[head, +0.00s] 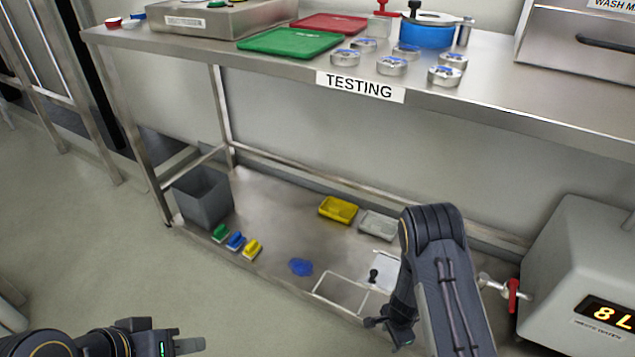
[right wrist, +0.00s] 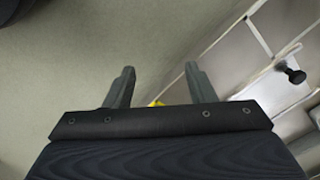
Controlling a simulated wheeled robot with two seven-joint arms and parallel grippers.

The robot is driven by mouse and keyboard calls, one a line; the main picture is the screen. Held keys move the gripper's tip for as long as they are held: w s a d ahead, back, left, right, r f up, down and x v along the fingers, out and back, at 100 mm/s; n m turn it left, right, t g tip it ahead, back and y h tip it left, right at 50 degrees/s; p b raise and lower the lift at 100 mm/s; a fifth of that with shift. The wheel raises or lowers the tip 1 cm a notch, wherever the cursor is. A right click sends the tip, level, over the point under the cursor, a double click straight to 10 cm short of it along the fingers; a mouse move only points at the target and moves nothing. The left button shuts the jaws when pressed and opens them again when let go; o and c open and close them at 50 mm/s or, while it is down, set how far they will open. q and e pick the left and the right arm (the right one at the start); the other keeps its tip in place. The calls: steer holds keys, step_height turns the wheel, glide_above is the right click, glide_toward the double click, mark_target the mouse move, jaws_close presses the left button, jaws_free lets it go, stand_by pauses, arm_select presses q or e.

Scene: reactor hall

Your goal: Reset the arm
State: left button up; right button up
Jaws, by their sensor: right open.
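My right arm (head: 445,270) reaches down in front of the testing bench's lower shelf. In the right wrist view my right gripper (right wrist: 160,78) is open, with two fingers well apart and nothing held between them. Beyond the fingers lie the pale floor and the shelf edge. In the head view this gripper (head: 374,322) is small and partly hidden by its own arm. My left gripper (head: 190,345) shows at the bottom left over the floor, and its jaw gap is not clear.
The steel bench (head: 480,100) holds a green tray (head: 290,42), a red tray (head: 328,24) and several round metal tins (head: 391,66). The lower shelf holds a grey bin (head: 203,197), brushes (head: 236,241) and a blue cloth (head: 300,266). A grey machine (head: 580,255) stands right. The left floor is clear.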

step_height(320, 180, up, 31)
steer(key=s+a+n+t+y, duration=0.2)
steer(key=n+t+y, duration=0.1)
steer(key=n+y, duration=0.2)
steer(key=s+d+r+n+t+h, duration=0.1)
steer(key=s+r+n, duration=0.4)
steer(key=s, duration=0.4)
steer(key=s+d+r+n+t, duration=0.1)
steer(key=s+r+n+t, duration=0.15)
steer(key=s+r, duration=0.55)
step_height(320, 180, up, 34)
steer(key=s+g+p, duration=0.1)
steer(key=p, duration=3.4)
steer(key=shift+s+a+h, duration=0.2)
steer(key=shift+s+h, duration=0.05)
steer(key=shift+h, duration=0.05)
steer(key=shift+n, duration=0.25)
